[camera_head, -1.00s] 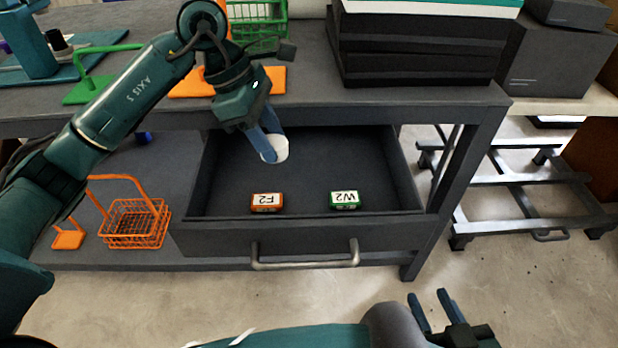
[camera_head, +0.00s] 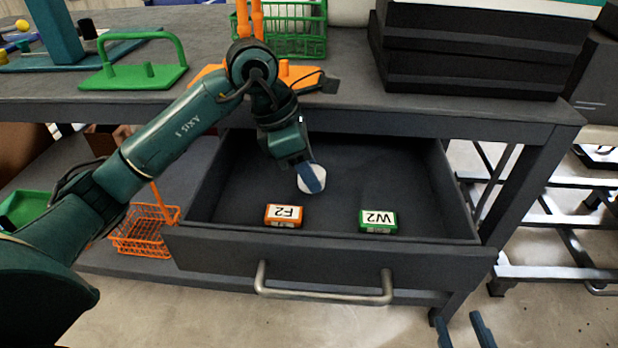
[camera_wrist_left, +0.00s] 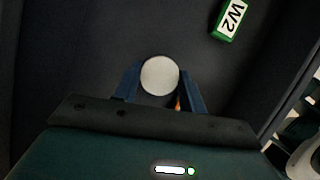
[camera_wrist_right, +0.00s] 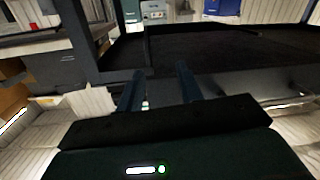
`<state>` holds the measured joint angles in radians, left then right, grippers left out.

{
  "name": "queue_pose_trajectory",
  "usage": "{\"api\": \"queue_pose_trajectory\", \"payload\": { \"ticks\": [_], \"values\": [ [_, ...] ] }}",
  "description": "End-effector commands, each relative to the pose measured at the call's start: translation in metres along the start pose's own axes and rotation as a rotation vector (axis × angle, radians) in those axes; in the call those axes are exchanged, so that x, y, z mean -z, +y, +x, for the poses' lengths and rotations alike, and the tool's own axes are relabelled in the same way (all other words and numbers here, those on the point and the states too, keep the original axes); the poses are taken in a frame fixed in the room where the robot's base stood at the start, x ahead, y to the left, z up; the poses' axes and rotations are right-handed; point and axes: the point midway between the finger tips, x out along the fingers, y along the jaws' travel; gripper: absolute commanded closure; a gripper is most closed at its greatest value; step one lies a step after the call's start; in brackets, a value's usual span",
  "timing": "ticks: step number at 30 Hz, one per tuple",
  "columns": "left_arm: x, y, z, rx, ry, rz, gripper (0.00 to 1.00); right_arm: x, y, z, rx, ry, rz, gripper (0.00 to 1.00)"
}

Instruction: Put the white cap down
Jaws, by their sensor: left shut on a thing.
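The white cap (camera_head: 312,180) is a small round white disc, held inside the open drawer (camera_head: 330,252). It also shows in the left wrist view (camera_wrist_left: 160,75), between the two blue fingers. My left gripper (camera_head: 313,176) is shut on the cap, pointing down into the drawer; I cannot tell whether the cap touches the drawer floor. My right gripper (camera_head: 464,332) is at the bottom right of the head view, outside the drawer. Its fingers are apart and empty in the right wrist view (camera_wrist_right: 160,88).
An orange block marked F2 (camera_head: 284,216) and a green block marked W2 (camera_head: 378,221) lie at the drawer's front. An orange basket (camera_head: 142,240) stands on the lower shelf, left of the drawer. The bench edge overhangs the drawer's back.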

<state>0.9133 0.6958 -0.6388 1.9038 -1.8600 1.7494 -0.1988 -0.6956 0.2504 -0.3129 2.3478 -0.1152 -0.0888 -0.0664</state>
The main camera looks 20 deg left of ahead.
Motion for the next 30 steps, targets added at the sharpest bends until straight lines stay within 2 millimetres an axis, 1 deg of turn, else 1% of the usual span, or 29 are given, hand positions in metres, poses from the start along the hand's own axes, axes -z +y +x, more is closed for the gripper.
{"api": "queue_pose_trajectory", "payload": {
  "ticks": [1, 3, 11, 14, 15, 21, 22, 30],
  "values": [
    [0.005, -0.001, 0.011, 0.004, 0.002, -0.002, 0.8, -0.002, -0.001, 0.001, 0.002, 0.016, -0.006, 0.64],
    [0.007, 0.0, 0.017, 0.002, 0.001, -0.001, 0.8, -0.001, -0.002, 0.001, 0.003, 0.033, -0.011, 0.64],
    [0.007, 0.0, 0.018, 0.001, 0.0, 0.0, 0.8, 0.001, -0.002, 0.001, 0.003, 0.039, -0.012, 0.64],
    [0.009, 0.0, 0.021, 0.001, 0.0, 0.0, 0.8, -0.001, -0.003, 0.001, 0.003, 0.049, -0.016, 0.64],
    [0.008, 0.0, 0.02, 0.001, 0.0, 0.0, 0.56, 0.001, -0.002, 0.001, 0.004, 0.051, -0.016, 0.64],
    [0.008, 0.0, 0.02, 0.001, 0.0, 0.0, 0.39, 0.001, -0.002, 0.001, 0.004, 0.05, -0.016, 0.64],
    [0.008, 0.0, 0.02, 0.001, 0.0, 0.0, 0.37, 0.001, -0.002, 0.001, 0.004, 0.05, -0.016, 0.64],
    [0.007, 0.0, 0.017, 0.001, 0.0, 0.0, 0.37, 0.002, -0.002, 0.001, 0.004, 0.048, -0.016, 0.64]
  ]
}}
